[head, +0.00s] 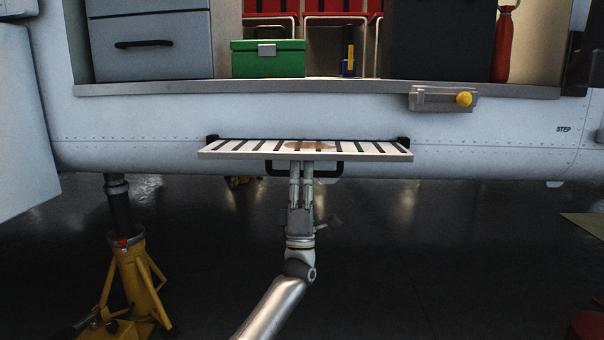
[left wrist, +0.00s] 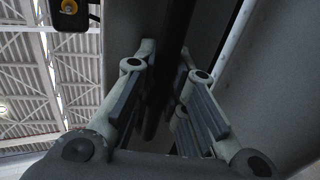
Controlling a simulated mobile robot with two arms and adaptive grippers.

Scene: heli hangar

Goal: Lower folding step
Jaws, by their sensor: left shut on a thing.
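The folding step (head: 222,148) is a pale tread with dark stripes and a brown mark. It stands out roughly level from the aircraft's side below the door sill. A black bar handle (head: 337,170) hangs under its front edge. My left gripper (head: 301,172) reaches up from below and is shut on this handle near its middle. In the left wrist view the fingers (left wrist: 165,95) close around a dark bar; the exact contact is hard to see there. A latch with a yellow knob (head: 464,99) is on the sill above right of the step. My right gripper is not in view.
A yellow jack (head: 145,280) stands at lower left under the fuselage. A green box (head: 268,60), grey drawers (head: 150,45) and a red extinguisher (head: 503,45) sit in the bay above. A red object (head: 588,325) is at lower right. The floor beneath the step looks clear.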

